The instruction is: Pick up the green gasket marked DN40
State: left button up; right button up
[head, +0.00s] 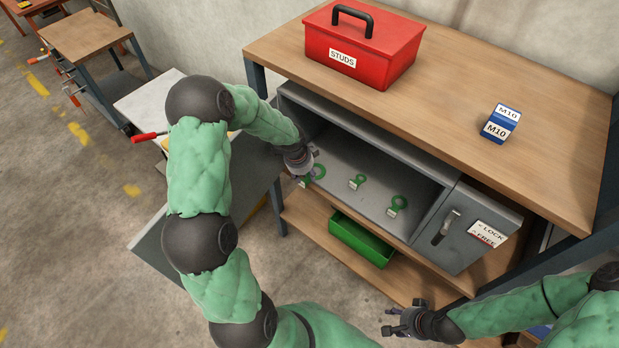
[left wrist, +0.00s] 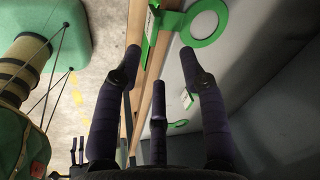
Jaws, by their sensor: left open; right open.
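Three green ring gaskets with tabs and white tags lie in the open grey cabinet: a left one (head: 320,178), a middle one (head: 358,179) and a right one (head: 403,207). Their tag markings are too small to read, so I cannot tell which is DN40. My left gripper (head: 303,166) is open and empty, just above the left gasket and partly covering it. In the left wrist view, a gasket (left wrist: 203,42) lies beyond the open fingers (left wrist: 160,54), its tab over the cabinet's front edge. Another gasket (left wrist: 180,123) lies lower. My right gripper (head: 397,325) is open and empty below the cabinet.
The grey cabinet (head: 350,120) sits under the wooden bench top (head: 440,90), with a lock panel (head: 470,228) at its right. A green bin (head: 360,240) stands on the lower shelf. A red STUDS toolbox (head: 365,50) and blue M10 box (head: 501,123) are on top.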

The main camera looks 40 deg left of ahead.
pick_arm(q)
notch_tip(320, 180, up, 5)
jog(key=a+m+g, duration=0.1)
jog(key=m+g, duration=0.2)
jog(key=m, duration=0.5)
jog(key=f, duration=0.2)
jog(key=f+b, duration=0.1)
jog(key=f, duration=0.1)
jog(key=f+b, duration=0.1)
jog(key=shift+w+a+f, duration=0.2)
jog(key=shift+w+f, duration=0.05)
jog(key=shift+f, duration=0.15)
notch_tip(320, 180, down, 5)
jog(key=shift+s+a+b, duration=0.15)
jog(key=shift+b, duration=0.9)
jog(key=shift+r, duration=0.1)
grip_shut()
